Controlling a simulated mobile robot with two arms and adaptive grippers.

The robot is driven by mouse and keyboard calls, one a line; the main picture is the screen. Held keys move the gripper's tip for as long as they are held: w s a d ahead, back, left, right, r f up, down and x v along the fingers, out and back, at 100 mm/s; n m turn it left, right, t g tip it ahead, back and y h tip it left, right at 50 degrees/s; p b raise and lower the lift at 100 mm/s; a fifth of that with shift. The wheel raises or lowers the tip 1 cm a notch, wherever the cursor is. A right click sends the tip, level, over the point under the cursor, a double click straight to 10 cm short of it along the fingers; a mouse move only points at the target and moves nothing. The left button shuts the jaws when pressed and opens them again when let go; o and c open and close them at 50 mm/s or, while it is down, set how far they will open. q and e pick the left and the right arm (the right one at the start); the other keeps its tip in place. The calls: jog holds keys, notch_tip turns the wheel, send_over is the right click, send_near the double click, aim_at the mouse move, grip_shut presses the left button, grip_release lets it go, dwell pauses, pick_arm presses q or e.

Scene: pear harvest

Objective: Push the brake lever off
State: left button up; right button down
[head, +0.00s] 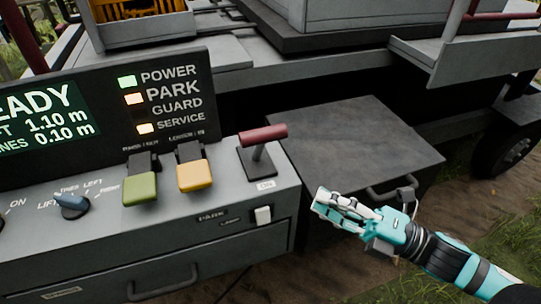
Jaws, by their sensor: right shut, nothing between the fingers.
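The brake lever is most likely the dark red T-shaped handle (263,134) on a short dark stem, at the right end of the grey control panel (225,185). A small label sits at its base. My right gripper (322,200) is shut and empty. It is to the right of the panel and below the lever, apart from it in the picture, in front of a dark box. The PARK light (134,99) on the display glows orange. My left gripper is not in view.
Grass and a wheel (510,145) show at right.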

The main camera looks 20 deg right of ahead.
jog(key=p, duration=0.3)
send_near(245, 146)
jog(key=a, duration=0.3)
jog(key=shift+w+a+r+p, duration=0.1)
jog(key=shift+w+r+p, duration=0.1)
jog(key=shift+w, duration=0.35)
jog(key=shift+w+a+r+p, duration=0.1)
jog(key=shift+w+r+p, duration=0.1)
jog(key=shift+w, duration=0.3)
jog(key=shift+w+a+r+p, duration=0.1)
jog(key=shift+w+p, duration=0.1)
jog(key=shift+w, duration=0.35)
